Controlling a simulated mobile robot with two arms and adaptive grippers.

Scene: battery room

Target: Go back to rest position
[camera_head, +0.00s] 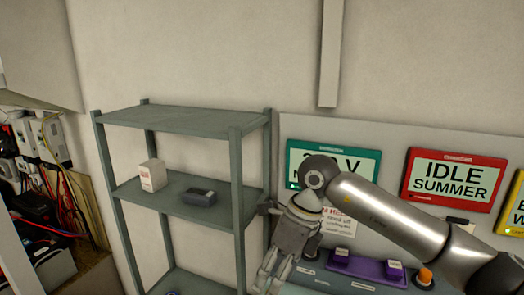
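My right arm comes in from the right edge, bends in front of the green sign and points its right gripper (272,280) down and to the left. The gripper is beside the right post of the grey shelf, in front of the wall panel. Its fingers are small and partly cut off at the bottom, so I cannot tell whether they are open or shut. I see nothing held in them. My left gripper is not in view.
The grey shelf (190,120) holds a white box (153,176) and a dark device (199,197). Green (310,152) and red signs (455,178) hang on the panel. A purple unit (367,268) and orange knob (425,275) sit low right. Cabled equipment (45,140) stands left.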

